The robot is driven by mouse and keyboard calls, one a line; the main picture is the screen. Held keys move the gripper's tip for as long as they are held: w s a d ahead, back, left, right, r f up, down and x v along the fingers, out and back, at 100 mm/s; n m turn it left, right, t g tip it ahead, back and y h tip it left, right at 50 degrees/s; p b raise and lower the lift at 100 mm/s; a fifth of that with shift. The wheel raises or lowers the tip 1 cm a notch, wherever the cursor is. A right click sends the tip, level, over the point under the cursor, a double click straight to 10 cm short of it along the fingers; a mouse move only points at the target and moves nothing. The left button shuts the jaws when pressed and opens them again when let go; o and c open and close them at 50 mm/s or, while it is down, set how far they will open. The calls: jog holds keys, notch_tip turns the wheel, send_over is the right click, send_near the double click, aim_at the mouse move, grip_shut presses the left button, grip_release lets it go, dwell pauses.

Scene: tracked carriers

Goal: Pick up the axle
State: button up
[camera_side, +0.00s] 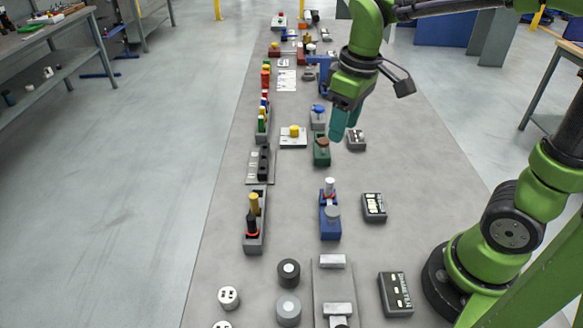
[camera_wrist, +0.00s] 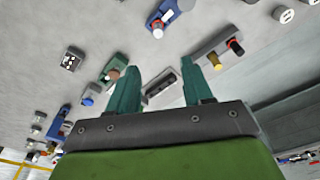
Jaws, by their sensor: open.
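My gripper (camera_side: 344,125) has two teal fingers, pointing down over the middle of the long grey table (camera_side: 215,255). In the wrist view my gripper (camera_wrist: 157,75) has its fingers wide apart with nothing held between them. I cannot tell for sure which part is the axle. At the far end, a thin bar seems to lie between two dark red blocks (camera_side: 274,52), too small to make out. In the side view the fingers appear close to a green block with a brown knob (camera_side: 321,153); their height above it is unclear.
A blue block with a white-topped cylinder (camera_side: 330,222) and a grey holder with yellow and black pegs (camera_side: 254,236) stand nearer the camera. A black slotted block (camera_side: 264,163) lies left of my gripper. Dark boxes (camera_side: 374,207) line the right.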

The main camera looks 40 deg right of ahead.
send_over(330, 180)
jog(key=f, duration=1.1)
jog(key=shift+s+a+f, duration=0.15)
jog(key=shift+s, duration=0.25)
jog(key=shift+w+f, duration=0.2)
jog(key=shift+f, duration=1.15)
jog(key=shift+w+f, duration=0.2)
jog(key=shift+f, duration=1.15)
jog(key=shift+c, duration=0.3)
grip_shut()
